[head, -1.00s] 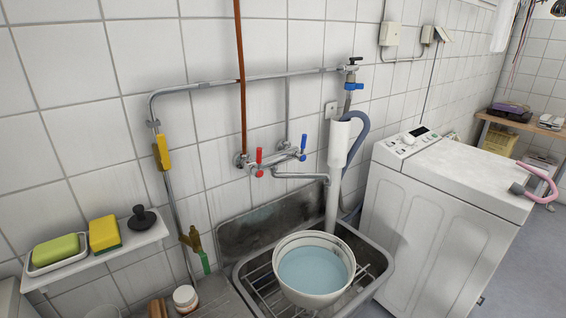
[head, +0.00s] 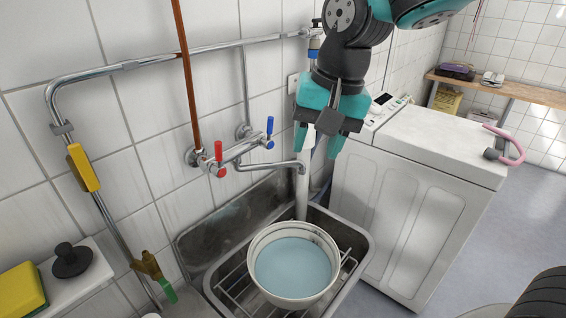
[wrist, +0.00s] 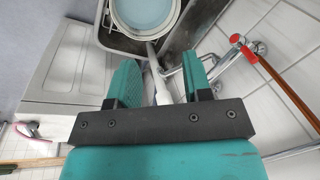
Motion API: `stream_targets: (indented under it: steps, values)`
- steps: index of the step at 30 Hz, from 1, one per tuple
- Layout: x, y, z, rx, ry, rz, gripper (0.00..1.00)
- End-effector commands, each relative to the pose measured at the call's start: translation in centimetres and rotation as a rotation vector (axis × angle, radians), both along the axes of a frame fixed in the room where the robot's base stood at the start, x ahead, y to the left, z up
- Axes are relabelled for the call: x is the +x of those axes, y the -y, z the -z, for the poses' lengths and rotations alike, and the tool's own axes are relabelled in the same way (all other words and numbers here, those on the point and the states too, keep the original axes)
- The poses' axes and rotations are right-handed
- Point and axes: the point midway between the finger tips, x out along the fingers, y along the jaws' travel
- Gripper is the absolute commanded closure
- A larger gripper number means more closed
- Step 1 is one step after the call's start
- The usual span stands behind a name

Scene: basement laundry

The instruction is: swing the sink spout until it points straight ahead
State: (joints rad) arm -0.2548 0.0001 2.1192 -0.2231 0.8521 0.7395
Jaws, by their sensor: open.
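The chrome sink spout (head: 270,166) runs from the wall mixer (head: 243,150) to the right, roughly along the wall, with its bent tip beside the upright white pipe (head: 302,195). The mixer has a red handle (head: 219,152) and a blue handle (head: 269,126). My gripper (head: 317,152) is open, its teal fingers pointing down above and close to the spout tip. In the wrist view my gripper (wrist: 160,68) has pipework between and beyond its fingers. I cannot tell whether a finger touches the spout.
A bucket of water (head: 325,237) stands in the sink (head: 362,241) below the spout. A washing machine (head: 400,210) stands to the right. A copper pipe (head: 187,80) runs down left of the mixer. A shelf (head: 90,278) with a sponge is at lower left.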

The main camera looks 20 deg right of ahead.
Motion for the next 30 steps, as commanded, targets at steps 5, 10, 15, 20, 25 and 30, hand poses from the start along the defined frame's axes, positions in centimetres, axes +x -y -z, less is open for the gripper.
stream_targets:
  steps: [5, 10, 15, 20, 25, 30]
  values:
    - [10.5, 1.0, 0.8, -0.018, -0.039, 0.693, 0.55]
    - [16.4, 2.1, 1.5, 0.013, -0.043, 1.189, 0.55]
    - [18.8, 2.6, 1.8, 0.04, -0.042, 1.416, 0.55]
    - [19.3, 2.8, 3.2, 0.041, -0.044, 1.451, 0.55]
    - [19.9, 3.0, 6.6, 0.039, -0.045, 1.448, 0.55]
    - [20.6, 3.2, 10.4, 0.04, -0.045, 1.449, 0.55]
